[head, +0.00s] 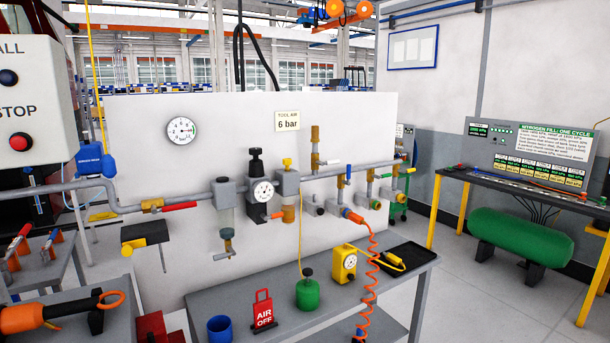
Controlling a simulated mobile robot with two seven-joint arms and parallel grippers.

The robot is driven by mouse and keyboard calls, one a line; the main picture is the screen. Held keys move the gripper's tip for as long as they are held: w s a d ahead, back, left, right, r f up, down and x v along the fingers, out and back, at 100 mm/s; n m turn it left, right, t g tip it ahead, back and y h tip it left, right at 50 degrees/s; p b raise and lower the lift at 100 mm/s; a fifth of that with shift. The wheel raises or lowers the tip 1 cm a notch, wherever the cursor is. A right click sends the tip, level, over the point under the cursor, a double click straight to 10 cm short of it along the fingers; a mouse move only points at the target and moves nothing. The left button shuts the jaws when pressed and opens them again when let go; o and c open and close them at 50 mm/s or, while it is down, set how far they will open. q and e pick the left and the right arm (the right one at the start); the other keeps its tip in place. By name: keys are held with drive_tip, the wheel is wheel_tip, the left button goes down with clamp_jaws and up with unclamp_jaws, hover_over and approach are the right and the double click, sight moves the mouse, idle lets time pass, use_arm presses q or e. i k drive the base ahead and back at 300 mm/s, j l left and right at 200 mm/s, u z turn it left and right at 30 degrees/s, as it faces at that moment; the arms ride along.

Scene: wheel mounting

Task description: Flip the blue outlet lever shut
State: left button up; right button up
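The blue outlet lever (348,172) is small and sits on a brass outlet valve (340,186) below the grey air pipe on the white panel. It appears to point up, roughly in line with the valve's drop; its exact angle is hard to tell at this size. An orange coiled hose (372,262) hangs from the outlet fitting below this valve. Neither of my grippers is in view.
Neighbouring outlets carry other levers, one yellow (407,171). A red lever (180,206) lies along the pipe at left. The grey bench (240,290) below holds a blue cup (219,329), a red AIR OFF tag (263,309), a green canister (309,293) and a yellow gauge box (344,264).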

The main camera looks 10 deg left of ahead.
sight(348, 166)
drive_tip(key=i+l+u, duration=0.1)
drive_tip(key=i+l, duration=0.15)
drive_tip(key=i+l+u, duration=0.25)
drive_tip(key=i+l, duration=0.15)
drive_tip(key=l, duration=0.2)
drive_tip(key=i+l+u, duration=0.1)
drive_tip(key=l, duration=0.25)
drive_tip(key=i+l+u, duration=0.1)
drive_tip(key=i+l, duration=0.15)
drive_tip(key=i+l+u, duration=0.1)
drive_tip(key=l, duration=0.35)
drive_tip(key=i+l+u, duration=0.15)
drive_tip(key=i+l, duration=0.1)
drive_tip(key=l, duration=0.1)
